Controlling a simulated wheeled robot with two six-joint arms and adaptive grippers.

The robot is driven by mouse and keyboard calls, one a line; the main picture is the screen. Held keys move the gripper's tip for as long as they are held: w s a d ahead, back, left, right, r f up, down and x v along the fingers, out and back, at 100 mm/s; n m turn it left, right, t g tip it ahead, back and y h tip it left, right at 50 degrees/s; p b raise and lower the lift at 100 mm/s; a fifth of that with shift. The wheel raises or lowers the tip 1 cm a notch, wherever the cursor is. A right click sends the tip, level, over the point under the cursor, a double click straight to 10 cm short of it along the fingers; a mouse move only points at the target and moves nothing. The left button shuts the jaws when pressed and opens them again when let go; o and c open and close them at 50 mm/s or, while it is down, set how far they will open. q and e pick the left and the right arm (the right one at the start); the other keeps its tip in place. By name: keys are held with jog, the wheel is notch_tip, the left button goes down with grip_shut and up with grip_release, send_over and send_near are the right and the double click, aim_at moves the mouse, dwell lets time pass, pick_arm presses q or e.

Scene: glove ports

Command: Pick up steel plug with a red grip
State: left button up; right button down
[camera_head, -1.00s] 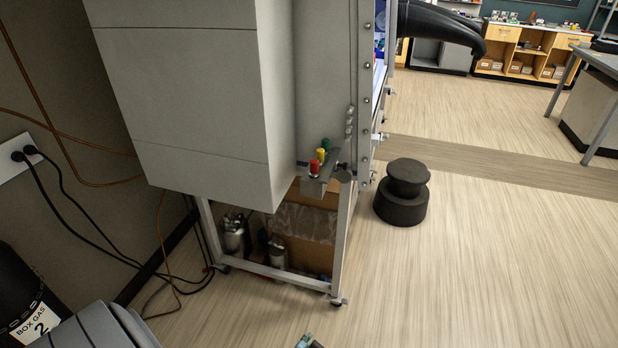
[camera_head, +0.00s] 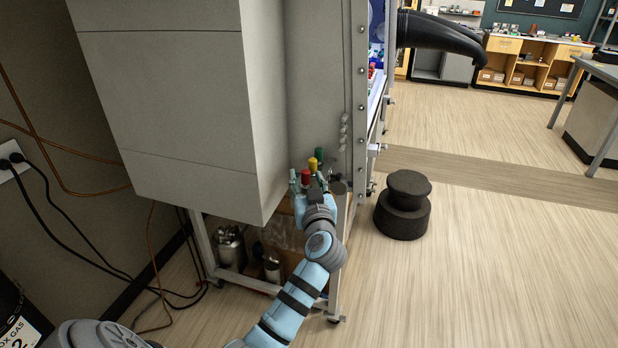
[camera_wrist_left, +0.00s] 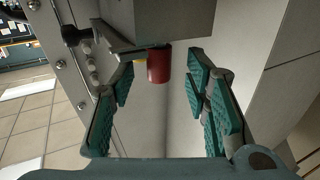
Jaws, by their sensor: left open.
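The plug with the red grip (camera_head: 307,176) sits upright in a rack on the side of the grey cabinet, in front of a yellow-topped one (camera_head: 313,164) and a green-topped one (camera_head: 319,153). My left gripper (camera_head: 308,182) is at the rack in the head view. In the left wrist view its teal fingers (camera_wrist_left: 160,80) are open, one on each side of the red grip (camera_wrist_left: 158,65), with a gap on both sides. The plug's steel part is hidden. My right gripper is not in view.
The metal rack bracket (camera_wrist_left: 122,45) and a black knob (camera_wrist_left: 76,36) are close to the left finger. The grey cabinet (camera_head: 190,100) stands left of the rack. A dark stepped stool (camera_head: 402,215) is on the floor to the right.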

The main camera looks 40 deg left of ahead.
aim_at(309, 179)
pick_arm(q)
jog(key=w+a, duration=0.2)
jog(key=shift+w+f, duration=0.3)
jog(key=shift+w, duration=0.05)
jog(key=shift+s+r, duration=0.3)
jog(key=shift+s, duration=0.25)
jog(key=c, duration=0.9)
grip_shut()
jog(key=shift+w+f, duration=0.1)
jog(key=shift+w, duration=0.05)
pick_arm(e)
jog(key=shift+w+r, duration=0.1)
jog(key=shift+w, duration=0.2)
pick_arm(q)
jog(key=shift+d, duration=0.1)
